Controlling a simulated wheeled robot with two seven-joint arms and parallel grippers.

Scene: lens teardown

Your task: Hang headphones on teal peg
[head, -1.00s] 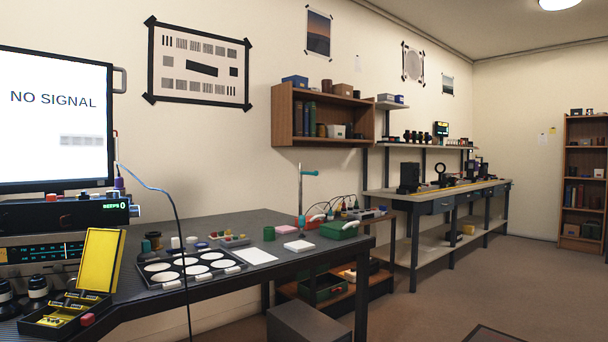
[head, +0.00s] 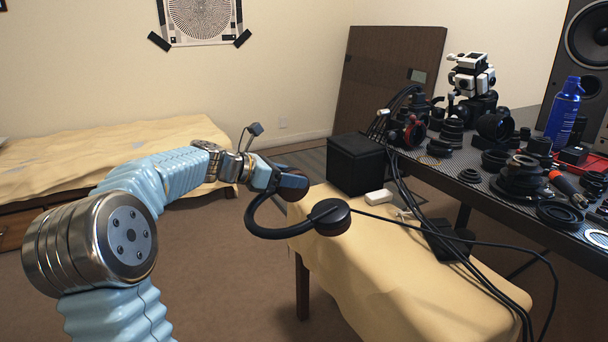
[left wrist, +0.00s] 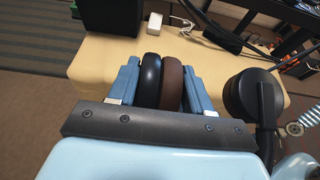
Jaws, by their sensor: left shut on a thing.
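The headphones (head: 264,222) are black with brown ear pads. They hang in the air over the front left of the cloth-covered bench. My left gripper (head: 292,182) is shut on one ear cup. In the left wrist view that ear cup (left wrist: 151,80) sits between the two blue fingers, its brown pad facing right. The other ear cup (head: 331,217) hangs free to the right, and also shows in the left wrist view (left wrist: 252,95). A thin black cable runs from it to the right. The teal peg is in no current view. My right gripper is out of view.
The cloth-covered bench (head: 370,280) holds a black box (head: 356,163), a white adapter (head: 378,198) and cables. A dark worktable (head: 490,190) with lens parts and a blue spray can (head: 564,115) stands at right. A bed (head: 90,155) is behind left. Open floor lies between.

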